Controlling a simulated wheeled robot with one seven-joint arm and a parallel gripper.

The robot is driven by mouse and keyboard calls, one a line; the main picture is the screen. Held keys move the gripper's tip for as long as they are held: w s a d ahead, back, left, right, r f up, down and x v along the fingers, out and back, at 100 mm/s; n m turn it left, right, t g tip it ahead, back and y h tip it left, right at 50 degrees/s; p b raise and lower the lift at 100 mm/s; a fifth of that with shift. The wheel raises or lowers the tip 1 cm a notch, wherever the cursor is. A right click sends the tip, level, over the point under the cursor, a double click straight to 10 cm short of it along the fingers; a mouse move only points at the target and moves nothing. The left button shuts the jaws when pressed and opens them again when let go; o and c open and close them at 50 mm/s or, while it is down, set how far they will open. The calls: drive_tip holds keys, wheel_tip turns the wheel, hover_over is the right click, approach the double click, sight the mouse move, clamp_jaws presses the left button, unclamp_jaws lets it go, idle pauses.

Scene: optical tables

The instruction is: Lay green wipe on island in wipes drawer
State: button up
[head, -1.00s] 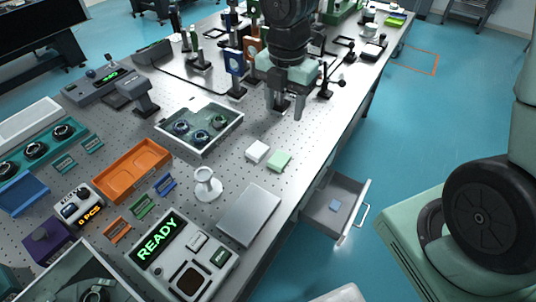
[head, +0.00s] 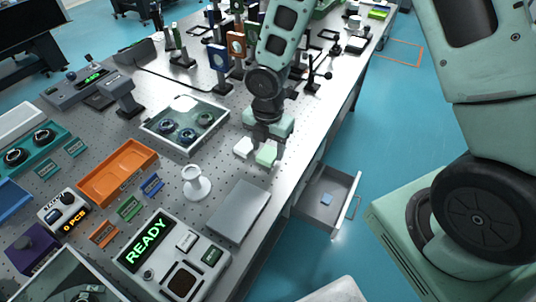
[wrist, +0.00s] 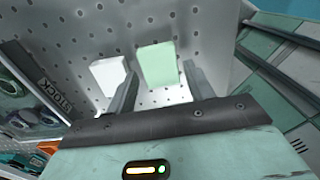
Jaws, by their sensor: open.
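The green wipe (head: 267,154) is a small pale green folded square lying on the perforated island top near its right edge. My gripper (head: 265,139) is open just above and behind it. The open drawer (head: 312,192) juts out from the island's right side, below the top. A small blue wipe (head: 327,198) lies in it.
A shallow tray with round optics (head: 185,125) stands left of the wipes. A white pedestal (head: 195,183) and a flat grey plate (head: 239,210) are nearer. An orange tray (head: 118,172) lies left. Posts with mounted optics stand behind my gripper.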

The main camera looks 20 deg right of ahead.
drive_tip(key=shift+f, duration=0.7)
drive_tip(key=c, duration=0.8)
